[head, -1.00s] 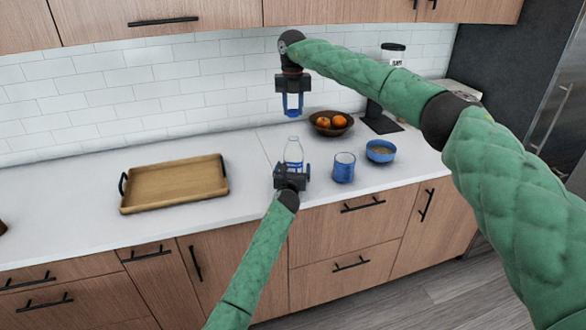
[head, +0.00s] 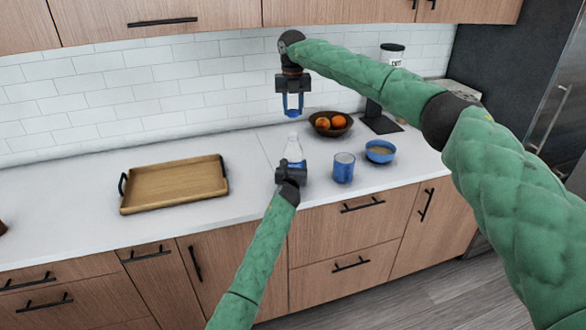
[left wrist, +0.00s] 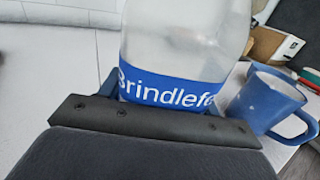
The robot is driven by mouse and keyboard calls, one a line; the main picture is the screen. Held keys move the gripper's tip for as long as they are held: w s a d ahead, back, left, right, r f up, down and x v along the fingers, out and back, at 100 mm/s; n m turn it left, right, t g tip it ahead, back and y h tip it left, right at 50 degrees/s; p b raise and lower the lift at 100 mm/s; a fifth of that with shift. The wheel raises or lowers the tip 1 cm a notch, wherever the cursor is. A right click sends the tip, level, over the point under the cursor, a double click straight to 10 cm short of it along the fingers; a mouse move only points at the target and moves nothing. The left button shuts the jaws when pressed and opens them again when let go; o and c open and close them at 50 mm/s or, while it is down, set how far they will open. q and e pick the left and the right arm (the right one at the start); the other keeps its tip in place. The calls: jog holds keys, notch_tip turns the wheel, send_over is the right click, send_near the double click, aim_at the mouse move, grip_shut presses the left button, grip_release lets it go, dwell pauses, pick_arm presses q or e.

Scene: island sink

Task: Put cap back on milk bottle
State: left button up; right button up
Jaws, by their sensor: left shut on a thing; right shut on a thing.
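The milk bottle (head: 293,147) is clear with a blue label and stands upright on the counter. My left gripper (head: 291,168) is shut around its lower body. In the left wrist view, the bottle (left wrist: 185,40) rises between the fingers, its blue label partly hidden by the gripper. My right gripper (head: 292,106) points down above the bottle. A small blue cap (head: 292,114) shows between its fingertips, a short way above the bottle's neck and apart from it. The bottle's mouth is small in the head view and out of the left wrist view.
A blue mug (head: 343,168) stands close to the right of the bottle, with a blue bowl (head: 380,151) beyond it. A brown fruit bowl (head: 331,124) is behind. A wooden tray (head: 175,204) lies to the left, with clear counter between.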

send_over(293, 134)
jog(key=shift+w+f, duration=0.1)
jog(key=shift+f, duration=2.35)
jog(key=shift+f, duration=0.9)
jog(key=shift+f, duration=0.5)
pick_arm(q)
grip_shut()
pick_arm(e)
jog(key=m, duration=1.9)
pick_arm(q)
jog(key=shift+d, duration=0.1)
pick_arm(e)
jog(key=m, duration=0.7)
